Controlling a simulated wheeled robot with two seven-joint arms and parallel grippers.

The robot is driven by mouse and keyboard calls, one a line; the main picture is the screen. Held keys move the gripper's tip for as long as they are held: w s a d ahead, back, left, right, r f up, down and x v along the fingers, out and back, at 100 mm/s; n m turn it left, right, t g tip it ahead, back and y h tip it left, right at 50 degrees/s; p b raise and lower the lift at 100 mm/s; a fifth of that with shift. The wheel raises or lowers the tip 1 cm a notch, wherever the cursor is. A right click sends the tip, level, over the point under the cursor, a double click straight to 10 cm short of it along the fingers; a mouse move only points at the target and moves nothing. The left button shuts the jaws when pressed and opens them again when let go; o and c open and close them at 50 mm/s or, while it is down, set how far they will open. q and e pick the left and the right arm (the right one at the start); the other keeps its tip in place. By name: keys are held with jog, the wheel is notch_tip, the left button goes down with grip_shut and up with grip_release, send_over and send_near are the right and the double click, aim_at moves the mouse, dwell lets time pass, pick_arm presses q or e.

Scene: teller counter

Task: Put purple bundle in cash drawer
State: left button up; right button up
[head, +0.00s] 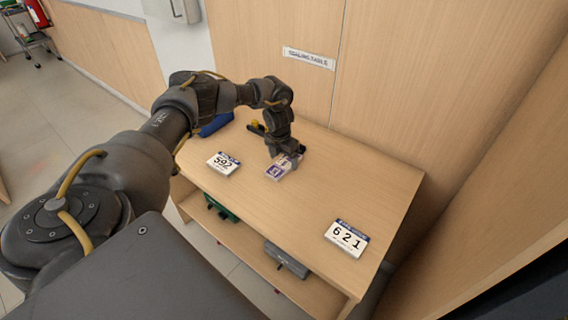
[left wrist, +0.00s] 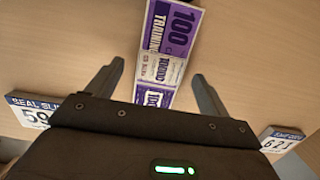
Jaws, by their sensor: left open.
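The purple bundle (head: 279,170) is a stack of purple and white notes lying on the wooden table. In the left wrist view the bundle (left wrist: 168,45) reads "100" and "TRAINING" and runs between my fingers from the top edge. My left gripper (head: 287,157) points down over the bundle in the head view. In the left wrist view its two fingers (left wrist: 150,85) are wide apart, one on each side of the bundle, with gaps to both. I cannot tell its exact height above the table. My right gripper is not in view. I see no cash drawer that I can identify.
A "592" card (head: 223,163) lies left of the bundle and a "621" card (head: 346,238) at the table's right. A blue object (head: 215,125) is at the back left. Green (head: 221,208) and grey (head: 286,258) items sit on the lower shelf. A wall rises behind the table (head: 290,215).

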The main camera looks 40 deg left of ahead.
pick_arm(q)
jog(key=shift+w+f, duration=0.15)
jog(key=shift+f, duration=0.6)
jog(key=shift+c, duration=0.4)
jog(key=c, duration=1.1)
jog(key=shift+r, duration=0.15)
